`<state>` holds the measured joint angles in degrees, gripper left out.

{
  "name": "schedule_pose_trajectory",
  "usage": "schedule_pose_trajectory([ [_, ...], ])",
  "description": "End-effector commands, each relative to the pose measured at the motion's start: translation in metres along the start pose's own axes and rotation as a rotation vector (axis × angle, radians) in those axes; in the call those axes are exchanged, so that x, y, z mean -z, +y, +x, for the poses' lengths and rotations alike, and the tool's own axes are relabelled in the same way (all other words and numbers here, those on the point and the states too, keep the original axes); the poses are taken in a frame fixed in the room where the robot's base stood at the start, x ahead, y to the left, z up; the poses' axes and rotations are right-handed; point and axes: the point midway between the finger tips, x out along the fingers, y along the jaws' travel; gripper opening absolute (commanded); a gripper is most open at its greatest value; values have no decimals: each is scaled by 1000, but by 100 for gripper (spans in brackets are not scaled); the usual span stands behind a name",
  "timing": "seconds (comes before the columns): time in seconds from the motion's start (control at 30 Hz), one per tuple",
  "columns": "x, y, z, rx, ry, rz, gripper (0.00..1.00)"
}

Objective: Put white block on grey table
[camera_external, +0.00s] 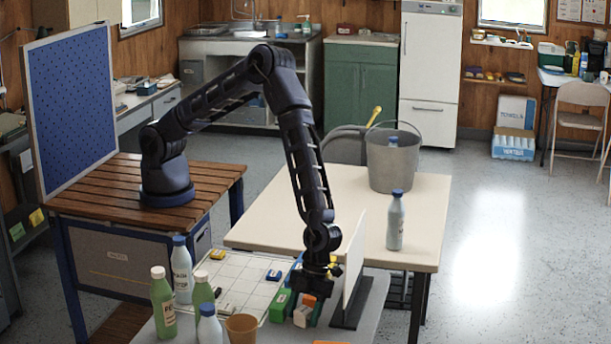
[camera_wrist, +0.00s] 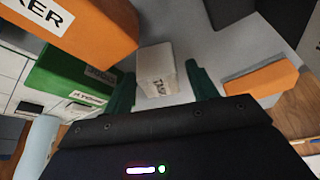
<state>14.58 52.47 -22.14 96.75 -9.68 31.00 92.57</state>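The white block (camera_wrist: 157,72) has dark lettering on its side and stands on a grey surface in the wrist view. My gripper (camera_wrist: 160,80) is open, with one dark green finger on each side of the block. A gap shows at the right finger; I cannot tell whether the left one touches. In the external view my gripper (camera_external: 306,306) points down at the near grey table (camera_external: 372,308), with a pale block (camera_external: 302,316) low between its fingers. Its lower part is partly hidden there.
Orange blocks (camera_wrist: 262,80) and a green box (camera_wrist: 75,78) crowd the gripper. A white upright panel (camera_external: 355,262) stands just right of it. Bottles (camera_external: 163,305) and a brown cup (camera_external: 241,329) stand left. The cream table (camera_external: 300,205) behind holds a bucket (camera_external: 393,160) and a bottle (camera_external: 395,225).

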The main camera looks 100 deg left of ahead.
Motion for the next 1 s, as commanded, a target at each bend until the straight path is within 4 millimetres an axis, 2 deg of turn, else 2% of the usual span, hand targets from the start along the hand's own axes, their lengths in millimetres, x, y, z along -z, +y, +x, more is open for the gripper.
schedule_pose_trajectory([
  [0.37,1,0,-5,1,0,0,58],
  [0.57,1,-1,-34,3,1,-1,58],
  [0.9,1,0,-97,3,0,-1,58],
  [1.0,1,0,-109,1,1,0,58],
])
